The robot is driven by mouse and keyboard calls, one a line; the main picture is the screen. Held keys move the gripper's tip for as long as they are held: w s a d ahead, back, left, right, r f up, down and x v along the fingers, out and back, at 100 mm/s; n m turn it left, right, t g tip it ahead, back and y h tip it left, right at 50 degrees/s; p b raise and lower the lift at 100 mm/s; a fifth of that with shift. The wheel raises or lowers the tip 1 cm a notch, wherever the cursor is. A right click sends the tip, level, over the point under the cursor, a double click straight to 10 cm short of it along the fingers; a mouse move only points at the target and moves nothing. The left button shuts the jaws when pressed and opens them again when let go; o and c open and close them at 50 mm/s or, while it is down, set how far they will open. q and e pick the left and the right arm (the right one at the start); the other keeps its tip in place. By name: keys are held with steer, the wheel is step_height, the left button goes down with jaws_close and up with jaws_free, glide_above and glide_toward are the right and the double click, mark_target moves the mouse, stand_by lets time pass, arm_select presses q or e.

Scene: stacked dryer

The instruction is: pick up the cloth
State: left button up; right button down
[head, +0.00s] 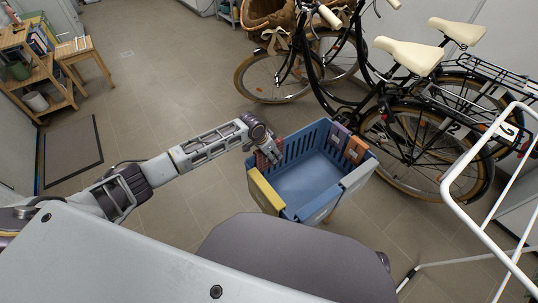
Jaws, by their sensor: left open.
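A blue slatted crate (305,187) stands in the middle of the view with several cloths over its rim. A reddish patterned cloth (263,161) hangs at its left corner. A yellow cloth (264,191) lies along the front left rim. A purple cloth (339,135) and an orange-brown cloth (356,149) hang on the back right rim. My left gripper (275,157) is open at the left corner, right by the reddish cloth and partly in front of it. I cannot tell whether it touches the cloth. My right gripper is not in view.
Black bicycles (415,115) with cream seats stand close behind and right of the crate. A white metal frame (478,225) is at the right edge. A wooden shelf (40,75) and a dark mat (72,150) are at the left. The tiled floor between is clear.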

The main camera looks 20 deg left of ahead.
arm_select(q)
jaws_close()
steer(key=shift+r, duration=0.1)
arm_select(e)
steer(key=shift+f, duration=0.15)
